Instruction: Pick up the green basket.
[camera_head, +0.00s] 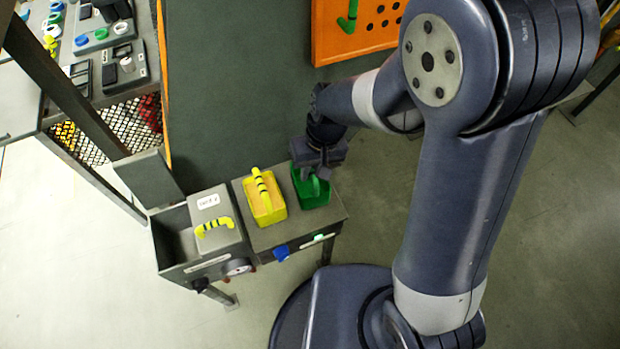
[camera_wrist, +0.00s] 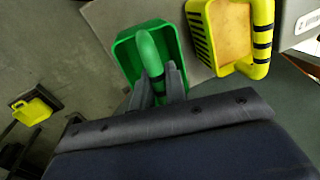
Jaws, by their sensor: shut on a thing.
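The green basket (camera_head: 312,193) stands at the right end of the grey stand in the head view, partly hidden by my gripper (camera_head: 318,174) above it. In the wrist view the green basket (camera_wrist: 127,56) is an open tub with a rounded green handle across it. The fingers of my gripper (camera_wrist: 160,85) are shut on that handle, one on each side. The basket looks empty where I can see inside. Whether it touches the stand beneath I cannot tell.
A yellow basket (camera_head: 265,200) with a black-striped handle stands close to its left, and also shows in the wrist view (camera_wrist: 203,38). Further left is a grey box (camera_head: 213,215) with a yellow handle. An orange panel (camera_head: 335,48) is behind. Floor is open at the right.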

